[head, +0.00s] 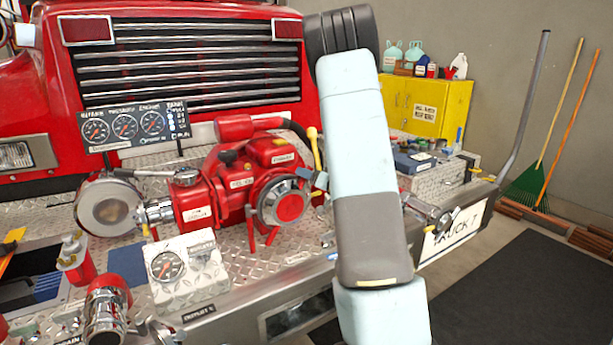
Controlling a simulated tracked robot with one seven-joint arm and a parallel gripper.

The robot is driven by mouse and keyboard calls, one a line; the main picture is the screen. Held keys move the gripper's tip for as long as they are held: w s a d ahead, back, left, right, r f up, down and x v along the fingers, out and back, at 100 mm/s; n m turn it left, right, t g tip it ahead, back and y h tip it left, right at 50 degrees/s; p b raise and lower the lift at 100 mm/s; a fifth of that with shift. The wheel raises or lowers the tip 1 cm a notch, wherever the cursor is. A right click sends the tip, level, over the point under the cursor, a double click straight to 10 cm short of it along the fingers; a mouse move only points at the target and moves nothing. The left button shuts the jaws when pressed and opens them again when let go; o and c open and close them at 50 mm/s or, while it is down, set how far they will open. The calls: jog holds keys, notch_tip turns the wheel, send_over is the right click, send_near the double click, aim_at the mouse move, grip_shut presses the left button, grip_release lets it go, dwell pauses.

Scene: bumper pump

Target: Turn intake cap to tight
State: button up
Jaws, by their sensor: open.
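A red pump (235,185) stands on the diamond-plate bumper. On its front is a round red disc with a silver ring (282,201), facing me. At the pump's left side, a silver coupling (158,211) leads to a large round grey cap with a metal rim (107,207). I cannot tell for certain which round part is the intake cap, nor how tight either one is. My arm crosses the picture right of the pump, from bottom to top.
A white gauge box (187,272) and a red-and-chrome fitting (108,310) stand in front of the pump. A gauge panel (124,127) stands behind it. A yellow cabinet (428,105) is at the back right. The dark floor mat (530,290) at right is clear.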

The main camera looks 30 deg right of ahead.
jog(key=shift+w+a, duration=0.15)
jog(key=shift+w, duration=0.25)
grip_shut()
dwell(0.4)
